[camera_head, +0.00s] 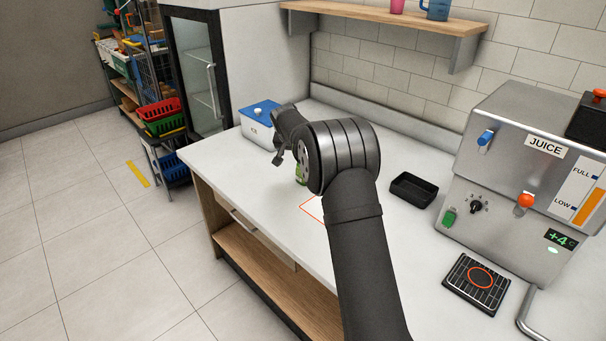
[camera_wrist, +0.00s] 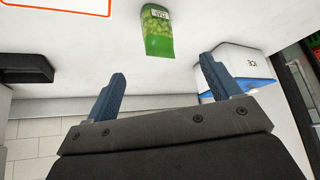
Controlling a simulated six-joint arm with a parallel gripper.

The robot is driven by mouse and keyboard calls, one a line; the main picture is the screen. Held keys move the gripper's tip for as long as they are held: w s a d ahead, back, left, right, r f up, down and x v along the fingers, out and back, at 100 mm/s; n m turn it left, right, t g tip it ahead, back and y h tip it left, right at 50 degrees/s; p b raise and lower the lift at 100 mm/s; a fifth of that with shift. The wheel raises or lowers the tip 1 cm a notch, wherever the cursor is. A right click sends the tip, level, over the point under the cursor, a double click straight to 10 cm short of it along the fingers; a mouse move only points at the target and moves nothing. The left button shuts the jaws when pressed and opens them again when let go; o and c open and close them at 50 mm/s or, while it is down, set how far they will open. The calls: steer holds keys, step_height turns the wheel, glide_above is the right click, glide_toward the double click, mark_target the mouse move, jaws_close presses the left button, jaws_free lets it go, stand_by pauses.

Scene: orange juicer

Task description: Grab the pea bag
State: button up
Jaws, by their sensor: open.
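The green pea bag (camera_wrist: 158,32) lies on the white counter and shows near the top middle of the wrist view. In the head view only a small green part of the pea bag (camera_head: 301,174) shows, the rest hidden behind my arm. My gripper (camera_wrist: 160,88) is open and empty, its two blue fingers wide apart. In the head view my gripper (camera_head: 279,150) is over the counter, left of my wrist.
A white ice box (camera_head: 259,118) with a blue lid stands on the counter close behind my gripper. A black tray (camera_head: 413,189) and the juice machine (camera_head: 530,170) are to the right. An orange outline (camera_head: 311,206) marks the counter. The counter's front left is clear.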

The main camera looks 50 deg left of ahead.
steer(key=shift+w+x, duration=0.2)
steer(key=shift+x, duration=3.65)
steer(key=shift+w+x, duration=0.15)
steer(key=shift+x, duration=3.7)
steer(key=shift+r, duration=0.2)
steer(key=c, duration=1.1)
steer(key=shift+r, duration=0.1)
